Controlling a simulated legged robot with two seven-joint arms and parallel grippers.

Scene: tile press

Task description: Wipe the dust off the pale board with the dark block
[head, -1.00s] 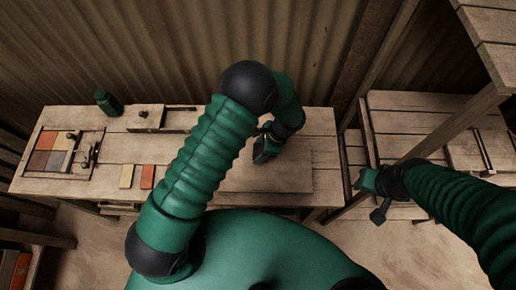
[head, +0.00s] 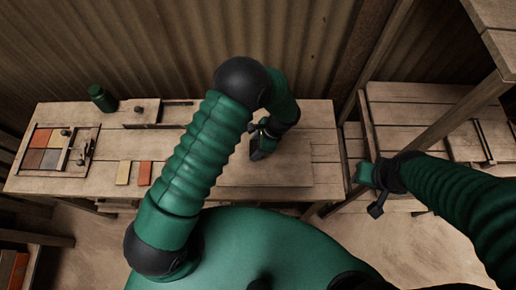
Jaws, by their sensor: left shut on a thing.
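The pale board (head: 290,167) lies flat on the workbench, right of the middle, partly hidden by my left arm. My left gripper (head: 260,142) points down over the board's upper left part. It is shut on the dark block (head: 259,153), of which only a little shows. The block looks to be at the board's surface, but I cannot tell whether it touches. Dust on the board is too faint to make out. My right gripper (head: 371,192) hangs off the bench's right end, away from the board; its fingers are too unclear to judge.
On the workbench (head: 60,187), a frame with coloured tiles (head: 42,150) lies at the left. A cream tile (head: 123,173) and an orange tile (head: 145,173) lie left of my arm. A green jar (head: 102,98) stands at the back. A wooden rack (head: 415,95) stands at the right.

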